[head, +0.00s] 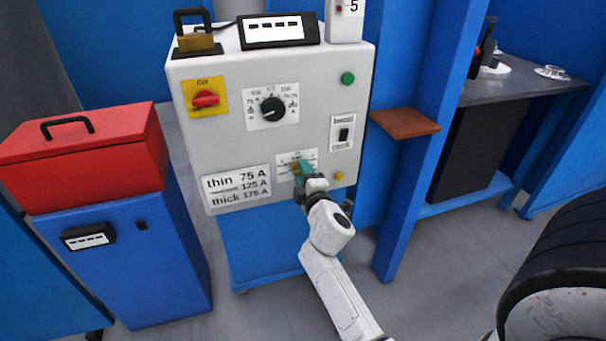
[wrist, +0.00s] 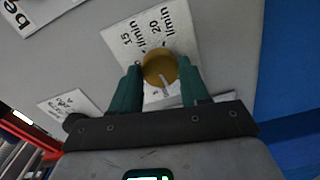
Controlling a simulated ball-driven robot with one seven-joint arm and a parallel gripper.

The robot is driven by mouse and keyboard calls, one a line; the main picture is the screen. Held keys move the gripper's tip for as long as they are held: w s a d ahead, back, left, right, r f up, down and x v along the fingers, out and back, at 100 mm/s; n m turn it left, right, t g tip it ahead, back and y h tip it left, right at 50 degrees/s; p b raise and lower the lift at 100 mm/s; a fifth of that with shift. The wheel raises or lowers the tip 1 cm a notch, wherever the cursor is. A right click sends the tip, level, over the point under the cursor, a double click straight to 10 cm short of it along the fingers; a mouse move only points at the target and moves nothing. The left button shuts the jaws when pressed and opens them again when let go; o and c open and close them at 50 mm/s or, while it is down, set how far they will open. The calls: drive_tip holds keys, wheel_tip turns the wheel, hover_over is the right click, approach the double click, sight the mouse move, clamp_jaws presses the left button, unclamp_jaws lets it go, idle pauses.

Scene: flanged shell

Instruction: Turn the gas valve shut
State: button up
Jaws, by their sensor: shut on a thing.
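A pale pointer line runs along the knob's face. My gripper (wrist: 158,84) has its two green fingers on either side of the knob, shut on it. In the head view my gripper (head: 303,170) reaches the lower right of the white machine's front panel (head: 225,140). There the fingers hide most of the knob and part of its scale plate (head: 285,160).
The panel also carries a red switch (head: 205,99), a black dial (head: 273,109), a rocker switch (head: 344,134), a green button (head: 347,78) and a yellow one (head: 339,176). A red toolbox (head: 85,160) stands left. A brown shelf (head: 405,123) juts out right of the machine.

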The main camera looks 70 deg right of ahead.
drive_tip(key=n, duration=0.4)
drive_tip(key=shift+n, duration=0.4)
drive_tip(key=shift+f, duration=0.1)
drive_tip(key=shift+a, duration=0.1)
drive_tip(key=o, duration=1.1)
drive_tip(key=shift+c, duration=0.2)
drive_tip(key=b+v, duration=0.1)
drive_tip(key=v, duration=0.9)
drive_tip(key=shift+s+a, duration=0.25)
drive_tip(key=shift+s, duration=0.05)
